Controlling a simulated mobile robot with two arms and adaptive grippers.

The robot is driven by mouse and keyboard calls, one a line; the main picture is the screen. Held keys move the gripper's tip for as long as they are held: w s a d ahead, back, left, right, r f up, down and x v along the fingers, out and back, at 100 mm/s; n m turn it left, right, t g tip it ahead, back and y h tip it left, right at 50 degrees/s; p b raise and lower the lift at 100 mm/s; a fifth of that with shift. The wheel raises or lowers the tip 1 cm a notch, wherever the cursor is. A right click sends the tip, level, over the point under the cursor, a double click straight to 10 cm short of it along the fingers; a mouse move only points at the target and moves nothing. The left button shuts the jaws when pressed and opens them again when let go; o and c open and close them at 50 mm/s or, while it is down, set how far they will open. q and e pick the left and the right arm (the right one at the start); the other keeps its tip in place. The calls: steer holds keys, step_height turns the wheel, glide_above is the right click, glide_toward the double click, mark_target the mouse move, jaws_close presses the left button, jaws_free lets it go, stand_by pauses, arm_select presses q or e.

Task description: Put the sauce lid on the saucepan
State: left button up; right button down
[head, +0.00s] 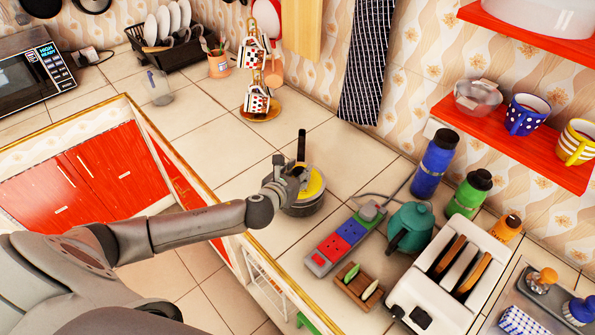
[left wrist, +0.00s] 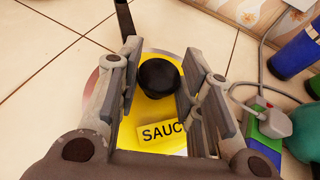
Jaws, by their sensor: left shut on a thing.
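The yellow sauce lid (head: 316,184) with a black knob (left wrist: 158,77) is over the dark saucepan (head: 304,209) on the tiled counter. A label reading "SAUC" (left wrist: 160,132) shows on the lid in the left wrist view. The saucepan's black handle (head: 301,146) points toward the wall. My left gripper (head: 291,177) is at the lid from the left, its fingers on both sides of the knob, shut on the lid. The gripper hides part of the lid and pan. I cannot tell whether the lid's rim touches the pan all around. My right gripper is not in view.
A power strip (head: 345,236), teal kettle (head: 410,228), blue bottle (head: 434,164) and white toaster (head: 450,282) stand to the right. A tall patterned stand (head: 257,80) and a dish rack (head: 172,46) are farther back. Bare tiles lie left of the pan. The counter's edge is nearer me.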

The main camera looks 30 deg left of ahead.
arm_select(q)
steer(key=shift+f+b, duration=0.65)
steer(key=shift+f, duration=0.3)
stand_by(0.6)
stand_by(0.4)
steer(key=o, duration=1.2)
steer(key=shift+o, duration=0.4)
steer(key=a+v, duration=0.1)
steer(key=v, duration=1.1)
step_height(320, 180, up, 6)
steer(key=p, duration=0.6)
steer(key=shift+d, duration=0.5)
